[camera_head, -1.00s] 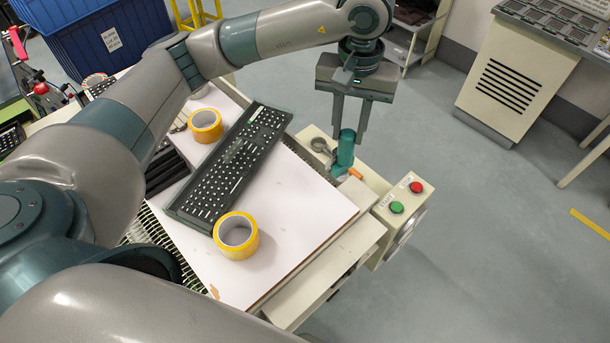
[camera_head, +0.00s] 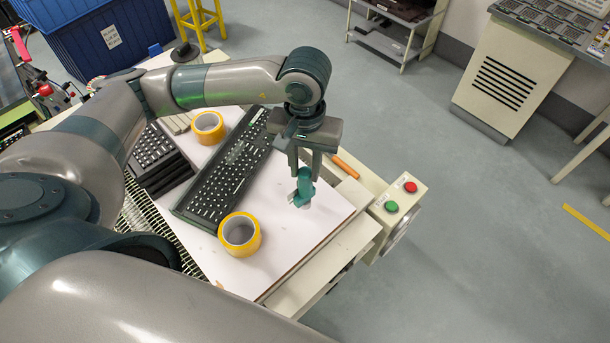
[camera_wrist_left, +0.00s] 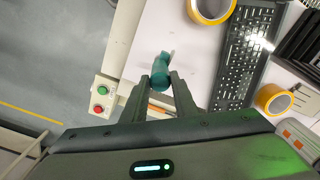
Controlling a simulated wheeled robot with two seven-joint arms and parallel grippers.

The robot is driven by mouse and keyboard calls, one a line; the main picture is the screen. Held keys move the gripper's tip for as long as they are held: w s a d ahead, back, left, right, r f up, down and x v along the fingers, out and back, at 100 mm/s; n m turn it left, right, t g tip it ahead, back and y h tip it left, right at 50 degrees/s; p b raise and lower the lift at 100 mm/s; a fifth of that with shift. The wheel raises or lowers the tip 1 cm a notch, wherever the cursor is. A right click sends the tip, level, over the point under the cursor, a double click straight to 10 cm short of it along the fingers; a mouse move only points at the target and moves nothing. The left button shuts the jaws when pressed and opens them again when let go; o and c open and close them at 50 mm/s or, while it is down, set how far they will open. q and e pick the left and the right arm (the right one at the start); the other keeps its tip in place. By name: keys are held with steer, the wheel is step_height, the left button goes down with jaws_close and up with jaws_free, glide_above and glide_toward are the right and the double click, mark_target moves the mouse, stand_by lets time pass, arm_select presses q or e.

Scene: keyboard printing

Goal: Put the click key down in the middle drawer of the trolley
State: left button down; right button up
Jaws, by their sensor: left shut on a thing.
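My left gripper (camera_head: 306,172) is shut on a teal tool (camera_head: 303,190) with a pale lower end, over the white board (camera_head: 280,250). Its fingers grip the tool's upper part; the wrist view also shows the tool (camera_wrist_left: 161,74) between the fingertips (camera_wrist_left: 160,86). I cannot tell whether this tool is the click key, or whether its lower end touches the board. No trolley drawer can be made out clearly. My right gripper is not in view.
A black keyboard (camera_head: 225,165) lies left of the tool, with yellow tape rolls near (camera_head: 240,235) and far (camera_head: 208,127). An orange handle (camera_head: 346,167) and a red and green button box (camera_head: 398,205) are at the table's right edge. Open floor lies beyond.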

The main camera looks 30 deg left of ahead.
mark_target(305, 190)
arm_select(q)
steer(key=shift+s+f+p, duration=0.1)
steer(key=shift+f+p, duration=1)
steer(key=shift+f, duration=0.85)
steer(key=shift+f+b, duration=0.2)
steer(key=shift+b, duration=0.1)
steer(key=c, duration=1.4)
jaws_free()
steer(key=shift+r, duration=0.15)
